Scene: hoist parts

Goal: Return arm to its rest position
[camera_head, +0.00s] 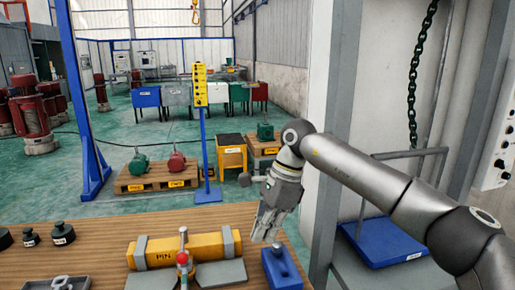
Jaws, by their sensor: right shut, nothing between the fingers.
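My right arm reaches in from the right side. Its gripper (268,228) points down above the right end of the wooden table (110,247), close to a blue block (281,268). The gripper is shut and empty. I cannot tell whether its fingertips touch the blue block. My left gripper is out of view.
Black weights (63,233) stand at the table's left. Behind are a yellow control box (200,85) on a blue post, a pallet (157,177) with green and red parts, and a blue platform (384,242) at right.

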